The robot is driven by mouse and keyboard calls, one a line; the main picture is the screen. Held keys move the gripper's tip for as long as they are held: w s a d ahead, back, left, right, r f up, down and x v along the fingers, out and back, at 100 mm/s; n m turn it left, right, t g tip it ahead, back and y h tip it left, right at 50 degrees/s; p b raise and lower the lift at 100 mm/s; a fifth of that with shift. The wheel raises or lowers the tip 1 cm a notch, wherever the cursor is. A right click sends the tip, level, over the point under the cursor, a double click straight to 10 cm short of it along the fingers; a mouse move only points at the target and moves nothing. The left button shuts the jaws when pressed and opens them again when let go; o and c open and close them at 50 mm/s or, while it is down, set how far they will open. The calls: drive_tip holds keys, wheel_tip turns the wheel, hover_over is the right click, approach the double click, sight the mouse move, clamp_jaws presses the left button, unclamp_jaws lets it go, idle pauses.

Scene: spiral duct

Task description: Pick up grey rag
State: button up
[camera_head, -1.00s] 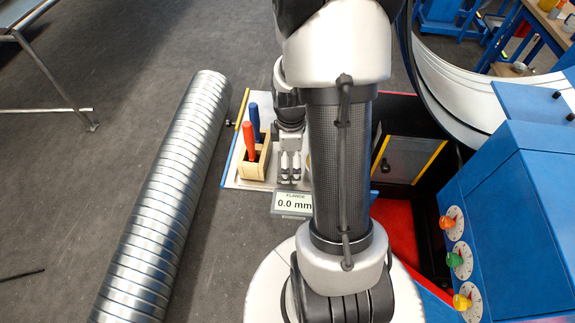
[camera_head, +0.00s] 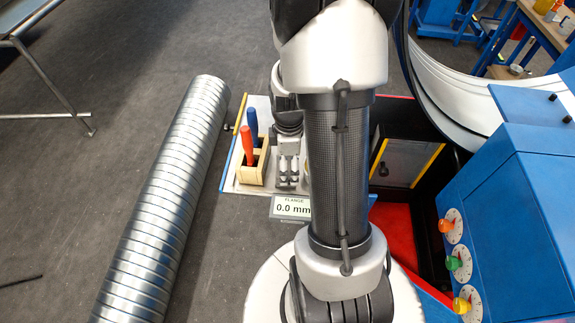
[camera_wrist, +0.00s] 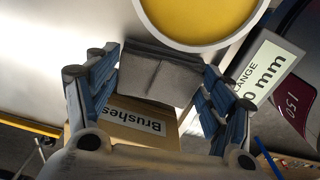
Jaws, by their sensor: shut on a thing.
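The grey rag (camera_wrist: 160,72) is a folded grey cloth with a crease, seen in the wrist view between the blue-padded fingers of my gripper (camera_wrist: 163,88). My gripper is shut on it, with a finger at each side. In the head view my gripper (camera_head: 288,172) points down over the light tray beside the wooden brush box. I cannot make out the rag in that view; my arm and fingers cover much of that area.
A wooden box (camera_wrist: 135,118) labelled Brushes and a round container with yellow contents (camera_wrist: 202,14) are close by. The box (camera_head: 252,166) holds red and blue handles. The Flange display (camera_head: 291,208) is in front. A spiral duct (camera_head: 165,200) lies left; a blue cabinet (camera_head: 515,220) stands right.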

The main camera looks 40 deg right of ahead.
sight(289, 167)
wheel_tip(289, 167, up, 20)
drive_tip(key=p, duration=0.2)
drive_tip(key=shift+p, duration=0.4)
drive_tip(key=o, duration=0.6)
drive_tip(key=shift+c, duration=0.2)
drive_tip(key=c, duration=0.4)
drive_tip(key=shift+f, duration=0.1)
drive_tip(key=shift+c, duration=0.2)
